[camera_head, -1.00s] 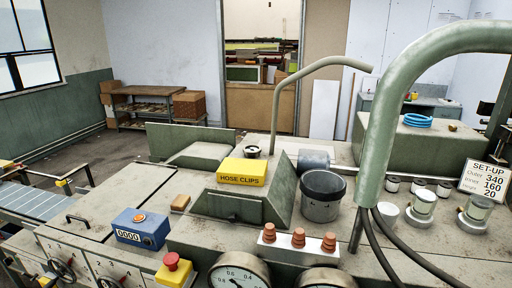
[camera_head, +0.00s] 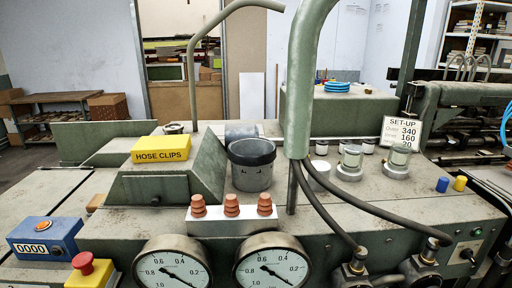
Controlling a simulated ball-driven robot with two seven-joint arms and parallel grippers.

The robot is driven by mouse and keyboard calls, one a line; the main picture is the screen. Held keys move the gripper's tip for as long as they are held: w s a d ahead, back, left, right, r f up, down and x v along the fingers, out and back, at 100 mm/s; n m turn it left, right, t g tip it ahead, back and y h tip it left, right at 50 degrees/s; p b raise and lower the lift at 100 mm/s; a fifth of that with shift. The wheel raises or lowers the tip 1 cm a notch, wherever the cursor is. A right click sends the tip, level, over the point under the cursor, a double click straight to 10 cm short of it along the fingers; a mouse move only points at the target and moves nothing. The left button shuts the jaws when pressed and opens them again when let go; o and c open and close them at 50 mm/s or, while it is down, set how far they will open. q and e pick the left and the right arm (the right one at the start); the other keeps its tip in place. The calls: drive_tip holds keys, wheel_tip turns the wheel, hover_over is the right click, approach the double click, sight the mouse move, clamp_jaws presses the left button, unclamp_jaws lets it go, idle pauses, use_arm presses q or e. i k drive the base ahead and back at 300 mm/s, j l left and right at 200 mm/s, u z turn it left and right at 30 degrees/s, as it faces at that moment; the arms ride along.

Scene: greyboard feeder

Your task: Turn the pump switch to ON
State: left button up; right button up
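A small light plate (camera_head: 466,252) with a dark knob or switch on it is on the front face of the machine at the lower right. A green spot shows just above it. I cannot read any label there, so I cannot tell whether it is the pump switch or which way it is set. Neither of my grippers is in view.
Two round gauges (camera_head: 172,268) stand at the front edge. A red stop button (camera_head: 83,263) and a blue counter box (camera_head: 45,238) are at left. Black hoses (camera_head: 345,208) run to fittings near the plate. Blue and yellow caps (camera_head: 443,184) sit above it.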

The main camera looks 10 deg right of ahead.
sight(467, 254)
drive_tip(key=z, duration=1.75)
